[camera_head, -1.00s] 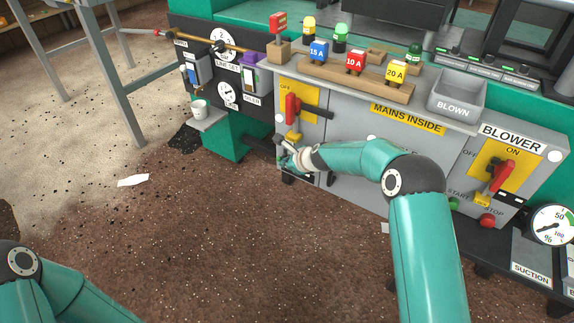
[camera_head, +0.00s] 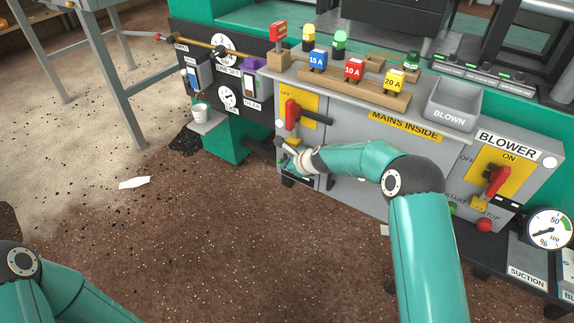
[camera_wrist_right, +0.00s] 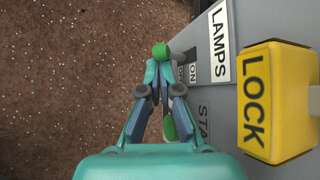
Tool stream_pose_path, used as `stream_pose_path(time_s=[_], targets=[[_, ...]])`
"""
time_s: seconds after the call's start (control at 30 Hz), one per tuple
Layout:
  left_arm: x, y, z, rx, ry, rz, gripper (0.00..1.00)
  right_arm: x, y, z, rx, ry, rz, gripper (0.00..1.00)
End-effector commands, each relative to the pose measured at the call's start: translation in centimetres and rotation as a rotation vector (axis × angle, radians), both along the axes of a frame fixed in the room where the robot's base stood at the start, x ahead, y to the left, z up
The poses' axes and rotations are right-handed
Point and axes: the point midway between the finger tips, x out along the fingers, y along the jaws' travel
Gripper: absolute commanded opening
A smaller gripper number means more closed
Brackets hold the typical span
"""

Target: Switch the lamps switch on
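The LAMPS label (camera_wrist_right: 219,43) and the small ON label (camera_wrist_right: 193,72) show on the grey panel in the right wrist view. A green-tipped knob on a grey stem (camera_wrist_right: 160,50), apparently the lamps switch, sticks out beside the ON label. My right gripper (camera_wrist_right: 165,70) has its fingertips together just at this knob; whether they touch it is unclear. In the head view, my right gripper (camera_head: 288,152) is low at the left end of the grey cabinet, where it hides the switch. My left arm shows at the lower left, its gripper out of view.
The yellow LOCK block (camera_wrist_right: 268,100) juts out right of my gripper in the wrist view. A green button (camera_wrist_right: 170,125) shows near the fingers. A red lever (camera_head: 292,113) stands above my right gripper.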

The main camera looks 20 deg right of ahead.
Motion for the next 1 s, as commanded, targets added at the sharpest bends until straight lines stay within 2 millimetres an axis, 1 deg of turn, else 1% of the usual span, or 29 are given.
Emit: stream_pose_path(time_s=[0.03, 0.27, 0.37, 0.7, 0.8, 1.0], targets=[[0.0, 0.0, 0.1, 0.000, 0.000, 0.000, 0.45, 0.5, 0.1, 1.1, -0.002, -0.022, -0.002, 0.00], [0.0, 0.0, 0.1, 0.000, 0.000, 0.000, 0.45, 0.2, -0.1, 1.7, -0.003, -0.026, -0.002, 0.00], [0.0, 0.0, 0.1, 0.000, 0.000, 0.000, 0.45, -0.5, -0.3, 2.4, -0.002, -0.024, -0.004, 0.00], [0.0, 0.0, 0.1, 0.000, 0.000, 0.000, 0.45, -4.1, -1.8, 4.6, -0.001, -0.006, -0.001, 0.00], [0.0, 0.0, 0.1, 0.000, 0.000, 0.000, 0.45, -4.8, -2.0, 5.1, 0.001, -0.002, -0.002, 0.00], [0.0, 0.0, 0.1, 0.000, 0.000, 0.000, 0.45, -5.3, -2.2, 5.3, 0.001, 0.001, 0.000, 0.00]])
